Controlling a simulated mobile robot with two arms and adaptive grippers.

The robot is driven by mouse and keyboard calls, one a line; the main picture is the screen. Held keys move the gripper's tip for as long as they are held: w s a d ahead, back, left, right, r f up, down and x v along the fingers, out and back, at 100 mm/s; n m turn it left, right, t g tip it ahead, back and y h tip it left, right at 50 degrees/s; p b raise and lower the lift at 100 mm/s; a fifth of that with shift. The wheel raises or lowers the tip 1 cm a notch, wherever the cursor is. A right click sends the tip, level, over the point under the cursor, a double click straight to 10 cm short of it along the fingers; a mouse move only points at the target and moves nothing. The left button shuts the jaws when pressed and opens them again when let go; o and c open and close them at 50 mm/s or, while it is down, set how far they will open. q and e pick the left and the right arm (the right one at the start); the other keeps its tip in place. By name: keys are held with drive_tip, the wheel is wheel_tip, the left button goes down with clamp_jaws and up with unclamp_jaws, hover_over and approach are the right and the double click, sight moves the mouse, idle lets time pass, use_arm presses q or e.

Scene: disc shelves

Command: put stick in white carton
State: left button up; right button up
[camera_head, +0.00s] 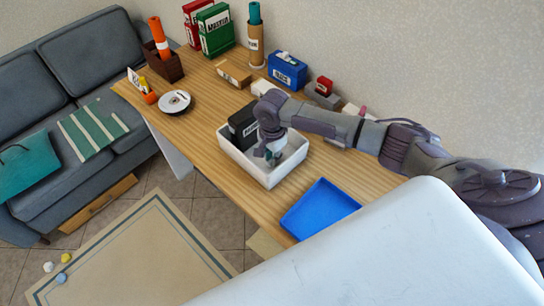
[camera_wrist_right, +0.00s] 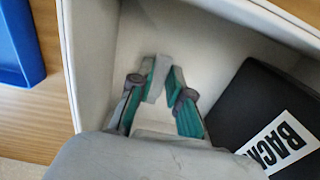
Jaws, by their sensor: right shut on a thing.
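The white carton (camera_head: 238,160) stands on the wooden table; in the right wrist view its inner wall (camera_wrist_right: 92,50) and floor surround my fingers. My right gripper (camera_head: 273,155) points down inside the carton, beside a black box. In the right wrist view the right gripper (camera_wrist_right: 160,92) has its teal-padded fingers closed on a small light grey stick (camera_wrist_right: 157,78). The stick is partly hidden by the fingers, and I cannot tell whether it touches the carton floor. My left gripper is not in view.
The black box (camera_head: 241,124) with a white label fills one side of the carton; it also shows in the right wrist view (camera_wrist_right: 262,105). A blue tray (camera_head: 318,208) lies to the right. Binders (camera_head: 215,30), a blue box (camera_head: 287,70) and a disc (camera_head: 174,101) stand further back.

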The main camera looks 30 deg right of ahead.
drive_tip(key=shift+f, duration=0.4)
drive_tip(key=shift+f, duration=0.1)
drive_tip(key=o, duration=0.7)
drive_tip(key=shift+o, duration=0.2)
wheel_tip(320, 180, up, 12)
drive_tip(key=b, duration=0.1)
idle(0.3)
